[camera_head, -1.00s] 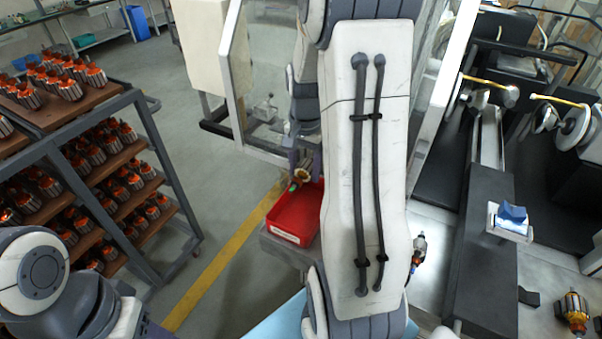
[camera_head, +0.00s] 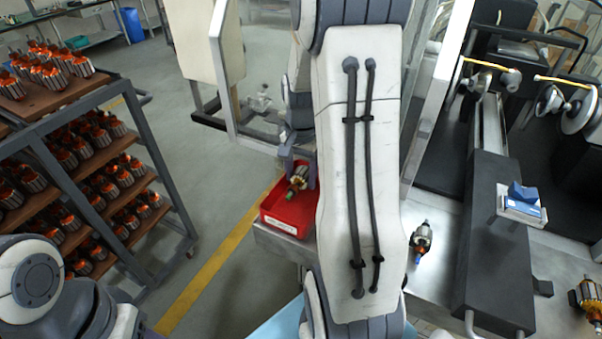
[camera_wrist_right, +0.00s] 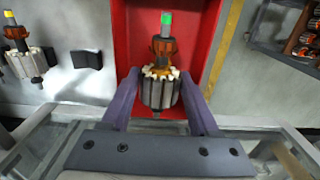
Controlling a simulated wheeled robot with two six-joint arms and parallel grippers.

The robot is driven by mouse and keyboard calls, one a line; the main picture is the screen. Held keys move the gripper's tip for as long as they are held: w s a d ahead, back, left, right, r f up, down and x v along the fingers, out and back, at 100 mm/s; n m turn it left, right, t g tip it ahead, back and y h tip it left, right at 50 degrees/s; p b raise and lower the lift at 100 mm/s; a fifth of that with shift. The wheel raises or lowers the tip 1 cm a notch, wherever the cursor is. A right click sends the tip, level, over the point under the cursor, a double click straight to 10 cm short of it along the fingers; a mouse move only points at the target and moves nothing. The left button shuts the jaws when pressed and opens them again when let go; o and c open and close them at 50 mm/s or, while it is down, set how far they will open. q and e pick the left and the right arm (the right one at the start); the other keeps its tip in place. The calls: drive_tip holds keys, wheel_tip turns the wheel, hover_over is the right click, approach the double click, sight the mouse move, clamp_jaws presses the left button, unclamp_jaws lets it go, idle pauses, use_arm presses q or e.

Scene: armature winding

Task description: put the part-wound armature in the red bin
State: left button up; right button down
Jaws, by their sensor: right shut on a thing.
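The red bin (camera_head: 283,222) sits at the centre of the head view, partly hidden behind my right arm. My right gripper (camera_head: 300,177) is over the bin. It is shut on the part-wound armature (camera_head: 297,182), which has a green tip, copper winding and a grey slotted core. In the right wrist view the armature (camera_wrist_right: 160,90) is between the two fingers (camera_wrist_right: 158,98), with the red bin (camera_wrist_right: 205,25) behind it. I cannot tell whether the armature touches the bin. My left gripper is out of view; only part of that arm shows at lower left.
A rack (camera_head: 160,165) of many armatures stands at left. Another armature (camera_head: 421,240) lies on the bench at right, and one more (camera_head: 588,298) is at the far right edge. A machine with yellow-wired spools (camera_head: 565,105) stands behind. A clear-panelled frame (camera_head: 228,75) is behind the bin.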

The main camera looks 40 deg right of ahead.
drive_tip(key=shift+f, duration=0.1)
drive_tip(key=shift+c, duration=0.3)
unclamp_jaws()
wheel_tip(320, 180, up, 10)
drive_tip(key=shift+r+b, duration=0.25)
drive_tip(key=shift+b, duration=0.4)
idle(0.4)
